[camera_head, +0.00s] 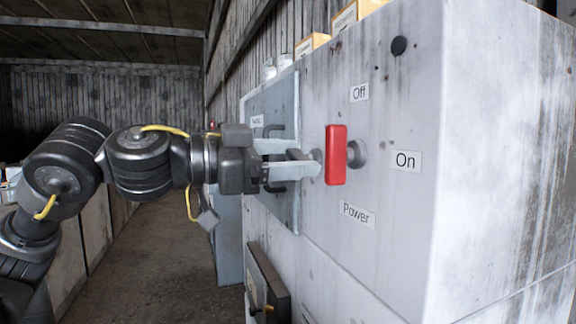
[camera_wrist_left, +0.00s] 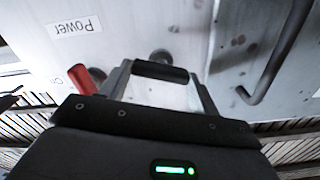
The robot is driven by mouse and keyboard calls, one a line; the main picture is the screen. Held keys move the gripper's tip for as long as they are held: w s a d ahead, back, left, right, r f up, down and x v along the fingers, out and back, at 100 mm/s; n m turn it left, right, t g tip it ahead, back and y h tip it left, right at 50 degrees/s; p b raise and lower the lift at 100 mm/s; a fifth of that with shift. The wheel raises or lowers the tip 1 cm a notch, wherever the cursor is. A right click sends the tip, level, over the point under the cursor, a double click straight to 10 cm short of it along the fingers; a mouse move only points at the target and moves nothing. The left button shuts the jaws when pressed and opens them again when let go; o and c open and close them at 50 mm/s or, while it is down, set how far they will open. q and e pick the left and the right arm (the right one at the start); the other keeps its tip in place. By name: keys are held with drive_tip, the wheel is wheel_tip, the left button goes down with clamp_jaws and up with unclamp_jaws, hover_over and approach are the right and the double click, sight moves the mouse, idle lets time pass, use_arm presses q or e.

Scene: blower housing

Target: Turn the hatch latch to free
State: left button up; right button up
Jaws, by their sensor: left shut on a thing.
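The hatch (camera_head: 286,100) is a grey panel on the front of the white housing. A dark bar handle (camera_head: 275,187) stands on it, its middle hidden behind my gripper; the bar also shows in the left wrist view (camera_wrist_left: 275,62). My left gripper (camera_head: 312,168) reaches in from the left with its pale fingers near the hatch's right edge. In the left wrist view its fingers (camera_wrist_left: 160,80) are shut on a short black bar, the latch (camera_wrist_left: 160,71). A round grey hub (camera_wrist_left: 160,56) shows just behind it. The latch is mostly hidden in the head view.
A red power handle (camera_head: 336,155) stands close to the right of my fingertips, between "Off", "On" and "Power" labels. A small dark door (camera_head: 268,285) with a brass-coloured knob stands out lower down. Boxes (camera_head: 355,14) sit on top of the housing. The floor (camera_head: 165,255) to the left is clear.

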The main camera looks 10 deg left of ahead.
use_arm(q)
drive_tip(key=m+b, duration=0.1)
drive_tip(key=m, duration=0.2)
drive_tip(key=shift+s+f+m+b, duration=0.1)
drive_tip(key=shift+f+m+b, duration=0.05)
drive_tip(key=shift+m+b, duration=0.25)
drive_tip(key=m+b, duration=0.1)
drive_tip(key=m, duration=0.2)
drive_tip(key=shift+m, duration=0.3)
drive_tip(key=m+b, duration=0.1)
drive_tip(key=m, duration=0.2)
drive_tip(key=shift+m+b, duration=0.3)
drive_tip(key=shift+b, duration=0.05)
drive_tip(key=shift+d+f+m+b, duration=0.1)
drive_tip(key=shift+m+b, duration=0.25)
drive_tip(key=shift+m, duration=1.15)
drive_tip(key=o, duration=1)
drive_tip(key=shift+s, duration=0.1)
